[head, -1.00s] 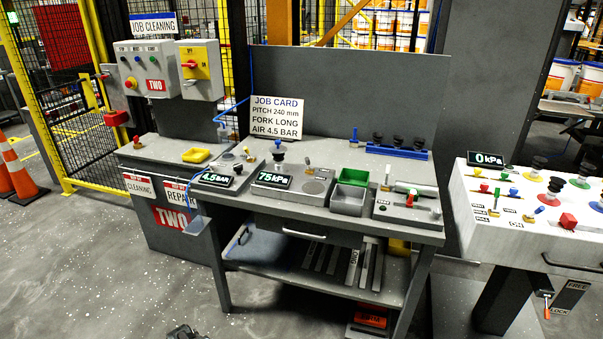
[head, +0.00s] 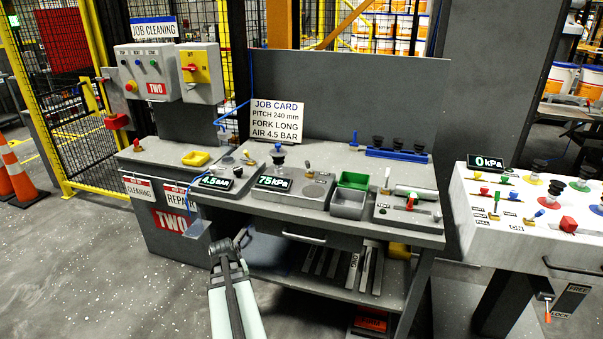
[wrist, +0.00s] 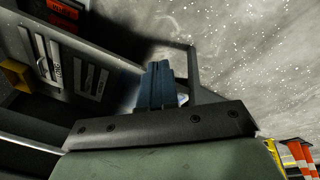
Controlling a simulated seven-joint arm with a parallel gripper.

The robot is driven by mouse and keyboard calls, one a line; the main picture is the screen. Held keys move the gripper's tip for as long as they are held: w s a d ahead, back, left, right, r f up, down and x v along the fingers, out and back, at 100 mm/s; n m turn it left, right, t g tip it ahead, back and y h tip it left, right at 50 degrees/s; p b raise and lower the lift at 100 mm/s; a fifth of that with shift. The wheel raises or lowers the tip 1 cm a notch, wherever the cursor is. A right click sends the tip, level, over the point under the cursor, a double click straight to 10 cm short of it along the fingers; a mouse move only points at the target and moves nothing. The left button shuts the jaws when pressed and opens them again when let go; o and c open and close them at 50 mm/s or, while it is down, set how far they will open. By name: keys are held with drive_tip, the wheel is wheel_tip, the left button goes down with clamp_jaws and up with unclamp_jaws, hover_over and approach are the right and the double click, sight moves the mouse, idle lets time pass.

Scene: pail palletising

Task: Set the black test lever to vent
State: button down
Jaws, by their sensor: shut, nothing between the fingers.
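The black test lever is too small for me to pick out with certainty. A grey test block (head: 392,212) at the right end of the bench carries a small red-topped lever (head: 411,201) and other small fittings. A grey unit with a 75 kPa display (head: 273,182) stands left of centre on the bench. My gripper (head: 240,236) is in front of the bench's lower left part, below the top and apart from these units. In the wrist view its fingers (wrist: 158,86) are shut together and empty, above the floor and beside the lower shelf.
The bench top (head: 335,214) has a drawer handle (head: 303,239) at its front. A green bin (head: 353,180) and a job card (head: 276,120) stand on it. A white console (head: 535,248) with a 0 kPa display and coloured levers stands at right. The floor in front is open.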

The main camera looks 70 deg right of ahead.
drive_tip(key=s+d+r+n+h, duration=0.2)
drive_tip(key=d+r+n+h, duration=0.1)
drive_tip(key=d+r+n, duration=0.5)
drive_tip(key=s+d+r+n+g+h, duration=0.1)
drive_tip(key=s+d+r+n+h, duration=0.2)
drive_tip(key=d+r+n, duration=0.5)
drive_tip(key=s+d+r+n+g+h, duration=0.1)
drive_tip(key=s+d+r+n+h, duration=0.2)
drive_tip(key=d+r+n, duration=0.5)
drive_tip(key=shift+r+n+h, duration=0.7)
drive_tip(key=shift+r, duration=2.5)
drive_tip(key=shift+s, duration=0.1)
drive_tip(key=shift+d, duration=0.1)
